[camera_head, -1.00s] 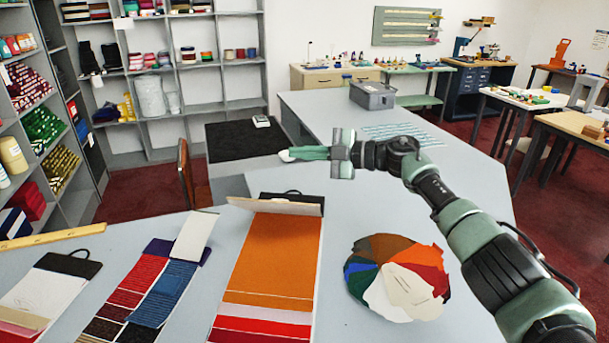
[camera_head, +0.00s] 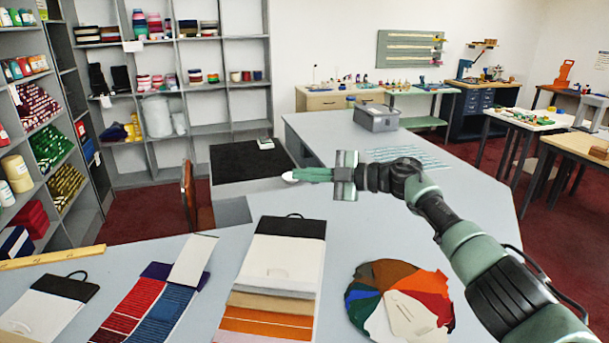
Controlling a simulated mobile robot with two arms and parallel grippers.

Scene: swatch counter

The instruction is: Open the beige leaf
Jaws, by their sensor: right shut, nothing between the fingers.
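The middle swatch book has a black top end (camera_head: 291,226) with a hanging loop. Below that, a white sheet (camera_head: 278,262) lies over its upper part. The beige leaf (camera_head: 273,303) shows as a beige strip just below the white sheet, with orange bands (camera_head: 265,326) under it. The book's near end is cut off by the frame edge. My right gripper (camera_head: 298,175) is shut and empty. It points left, above the far side of the counter, beyond the book and clear of it. My left gripper is not in view.
A colour fan (camera_head: 400,305) lies right of the book. A red and blue swatch card (camera_head: 150,305) and another white card (camera_head: 45,305) lie left. A wooden ruler (camera_head: 50,258) is at the left edge. A grey bin (camera_head: 377,118) stands farther back.

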